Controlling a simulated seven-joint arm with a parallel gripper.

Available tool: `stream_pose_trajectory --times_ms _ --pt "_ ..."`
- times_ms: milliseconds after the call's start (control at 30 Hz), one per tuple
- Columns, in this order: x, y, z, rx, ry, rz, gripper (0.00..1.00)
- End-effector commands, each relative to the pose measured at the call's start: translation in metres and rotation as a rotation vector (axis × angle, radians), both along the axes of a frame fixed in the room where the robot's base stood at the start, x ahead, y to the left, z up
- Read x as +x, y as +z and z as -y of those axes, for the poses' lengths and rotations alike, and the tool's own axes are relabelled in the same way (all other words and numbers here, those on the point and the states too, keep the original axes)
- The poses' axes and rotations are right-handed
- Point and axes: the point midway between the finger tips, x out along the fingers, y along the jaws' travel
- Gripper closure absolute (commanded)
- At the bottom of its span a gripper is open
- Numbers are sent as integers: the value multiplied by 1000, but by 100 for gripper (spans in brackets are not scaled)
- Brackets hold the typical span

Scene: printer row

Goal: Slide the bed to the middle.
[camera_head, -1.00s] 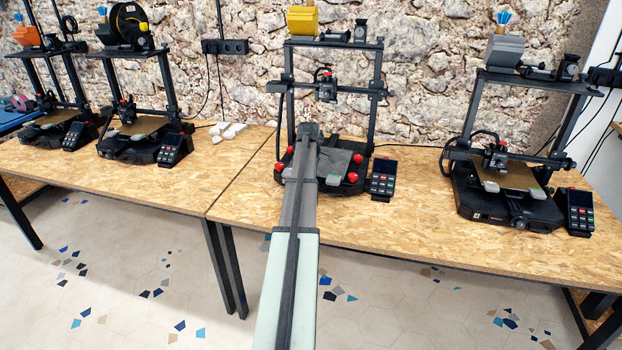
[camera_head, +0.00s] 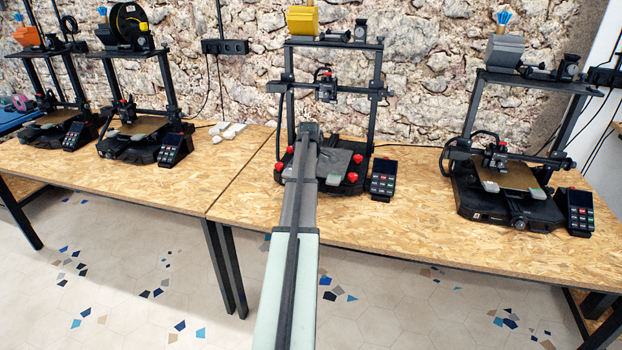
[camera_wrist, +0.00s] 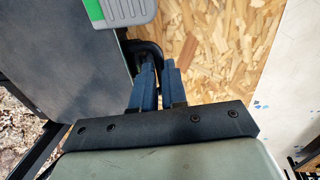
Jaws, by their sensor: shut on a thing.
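The bed (camera_head: 335,160) is a dark grey plate with red knobs at its corners, low on the middle-right printer (camera_head: 378,110). In the wrist view the bed (camera_wrist: 75,75) fills the upper left, with a grey and green piece (camera_wrist: 118,12) over its edge. My gripper (camera_wrist: 160,67) has blue fingers close together, shut on a black curved handle (camera_wrist: 147,48) at the bed's edge. The fingers partly cover the handle. In the head view my arm hides the gripper and part of the bed.
A keypad box (camera_head: 383,180) stands just right of the bed. Another printer (camera_head: 505,190) stands farther right, and two more stand at the left. White pieces (camera_head: 228,131) lie on the wooden table (camera_head: 160,185). The table is clear in front.

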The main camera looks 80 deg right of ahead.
Motion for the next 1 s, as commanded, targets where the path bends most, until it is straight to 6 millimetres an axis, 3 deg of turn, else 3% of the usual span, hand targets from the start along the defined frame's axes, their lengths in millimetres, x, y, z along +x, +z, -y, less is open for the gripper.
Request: stream_pose_trajectory --times_ms 233,500,600,967,1000 --pt "1 0 25 -1 0 0 100" --pt "2 0 95 0 0 0 100" --pt "1 0 112 0 0 0 100" --pt "0 0 115 0 0 0 100" --pt "0 0 115 0 0 0 84"
